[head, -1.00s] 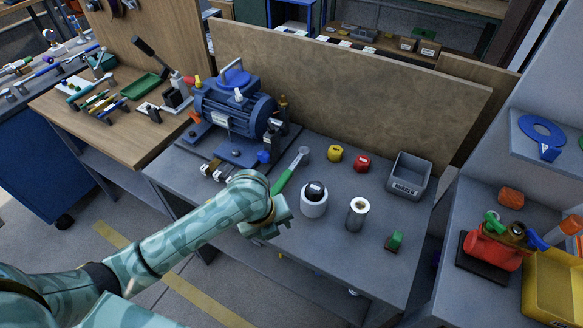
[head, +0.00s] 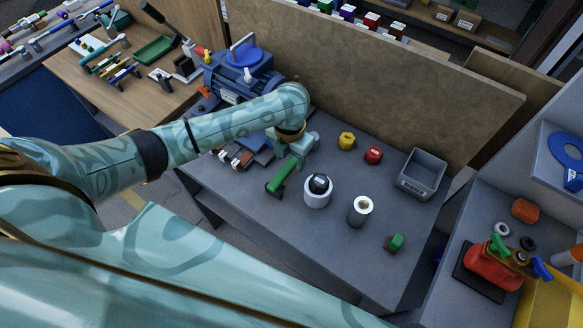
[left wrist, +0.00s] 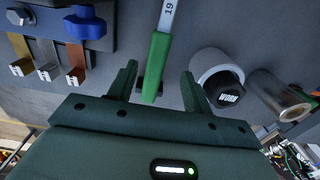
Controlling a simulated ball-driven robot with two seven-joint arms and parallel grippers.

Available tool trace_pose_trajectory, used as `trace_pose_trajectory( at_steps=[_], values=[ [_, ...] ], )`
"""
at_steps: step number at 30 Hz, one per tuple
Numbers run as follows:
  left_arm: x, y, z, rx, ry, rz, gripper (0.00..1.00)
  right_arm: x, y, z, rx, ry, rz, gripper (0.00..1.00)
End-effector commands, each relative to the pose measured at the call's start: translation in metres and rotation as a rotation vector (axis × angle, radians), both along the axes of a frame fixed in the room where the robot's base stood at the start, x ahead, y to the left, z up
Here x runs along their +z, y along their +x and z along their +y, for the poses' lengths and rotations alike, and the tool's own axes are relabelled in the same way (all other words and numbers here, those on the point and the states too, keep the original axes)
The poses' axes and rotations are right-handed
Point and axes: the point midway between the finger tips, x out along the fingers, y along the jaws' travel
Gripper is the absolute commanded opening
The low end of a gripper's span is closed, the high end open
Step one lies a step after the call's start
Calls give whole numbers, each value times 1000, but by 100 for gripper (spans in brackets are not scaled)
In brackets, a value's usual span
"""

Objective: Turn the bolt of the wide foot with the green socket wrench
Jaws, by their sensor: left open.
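The green-handled socket wrench (head: 281,176) lies on the grey bench, its far end hidden under my left gripper (head: 303,150) in the head view. In the left wrist view its green handle (left wrist: 156,56) runs between the two open fingers of my left gripper (left wrist: 160,70), with a clear gap on each side. A steel shank marked 19 (left wrist: 168,12) continues beyond the handle. The blue motor (head: 240,75) stands behind my left arm, which hides much of its base. I cannot tell which foot is the wide one, and its bolt is not clear. My right gripper is not in view.
Right of the wrench stand a white cup with a black piece (head: 318,190) and a metal cylinder (head: 360,211). Yellow (head: 346,141) and red (head: 373,155) pieces, a grey bin (head: 424,173) and a green block (head: 395,242) are further right. A brown board (head: 400,85) closes the back.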

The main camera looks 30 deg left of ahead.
Motion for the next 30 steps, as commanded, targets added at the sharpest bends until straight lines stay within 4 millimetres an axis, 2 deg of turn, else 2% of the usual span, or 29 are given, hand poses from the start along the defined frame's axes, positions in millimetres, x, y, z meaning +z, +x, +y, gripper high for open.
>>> trace_pose_trajectory(
  at_steps=[1, 7, 12, 15, 24, 29, 30],
  values=[
    [-11, 0, -1, 0, -3, 2, 50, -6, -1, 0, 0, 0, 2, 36],
    [-25, 1, 0, 1, -2, 0, 50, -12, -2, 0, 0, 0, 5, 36],
    [-55, 8, 4, 3, -2, 2, 50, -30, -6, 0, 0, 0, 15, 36],
    [-67, 8, 4, 1, -2, 1, 50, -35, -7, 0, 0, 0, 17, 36],
    [-69, 8, 5, 0, -1, -2, 50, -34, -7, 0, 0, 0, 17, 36],
    [-69, 8, 5, 0, -1, -2, 6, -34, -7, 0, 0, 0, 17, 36],
    [-69, 8, 5, 0, 0, -2, 0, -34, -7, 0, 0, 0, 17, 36]
  ],
)
